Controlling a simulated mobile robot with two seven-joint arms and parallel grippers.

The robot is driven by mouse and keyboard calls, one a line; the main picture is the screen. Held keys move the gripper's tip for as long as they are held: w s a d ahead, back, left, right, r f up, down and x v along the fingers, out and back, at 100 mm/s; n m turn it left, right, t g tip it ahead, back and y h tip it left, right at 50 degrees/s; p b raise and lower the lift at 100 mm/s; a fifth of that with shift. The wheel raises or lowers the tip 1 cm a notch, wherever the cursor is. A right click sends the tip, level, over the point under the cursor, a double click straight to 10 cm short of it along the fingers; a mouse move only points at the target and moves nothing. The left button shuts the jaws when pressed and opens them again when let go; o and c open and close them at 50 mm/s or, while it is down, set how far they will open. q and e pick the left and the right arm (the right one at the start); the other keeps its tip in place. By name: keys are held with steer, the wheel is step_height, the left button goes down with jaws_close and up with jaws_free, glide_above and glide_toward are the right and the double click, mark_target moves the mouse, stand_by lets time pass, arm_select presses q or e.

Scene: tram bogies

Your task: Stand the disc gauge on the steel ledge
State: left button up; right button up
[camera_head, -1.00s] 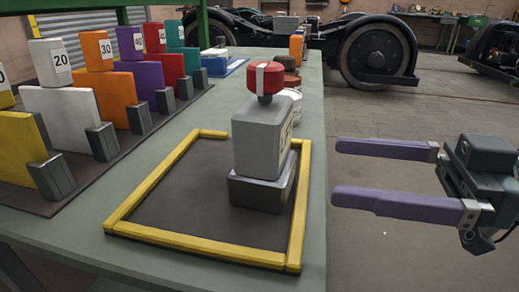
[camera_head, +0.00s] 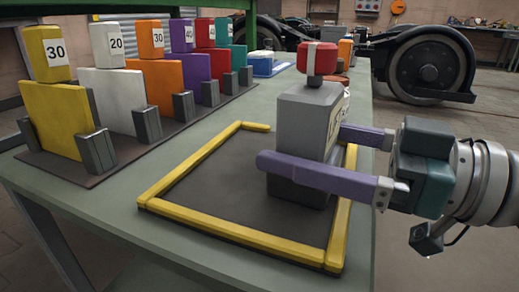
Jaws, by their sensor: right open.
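I cannot make out for certain which thing is the disc gauge or the steel ledge. A grey block (camera_head: 305,115) with a red knob (camera_head: 317,58) and a partly hidden label stands upright on a dark base (camera_head: 297,190) inside a yellow-edged mat. My right gripper (camera_head: 304,146) has two long purple fingers, spread apart. The near finger crosses in front of the block's lower part; the far finger reaches behind its right side, its tip hidden. I cannot tell whether either finger touches the block. My left gripper is not in view.
The yellow edging (camera_head: 235,245) frames the dark mat (camera_head: 215,195) on the green table (camera_head: 85,190). A row of coloured numbered plates in holders, including a white plate (camera_head: 108,97), stands at left. Low items stand behind the block. A wheeled bogie (camera_head: 425,65) is beyond.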

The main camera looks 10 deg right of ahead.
steer(key=shift+s+d, duration=0.1)
steer(key=shift+d, duration=0.05)
steer(key=shift+c, duration=1.3)
jaws_close()
steer(key=shift+r, duration=0.1)
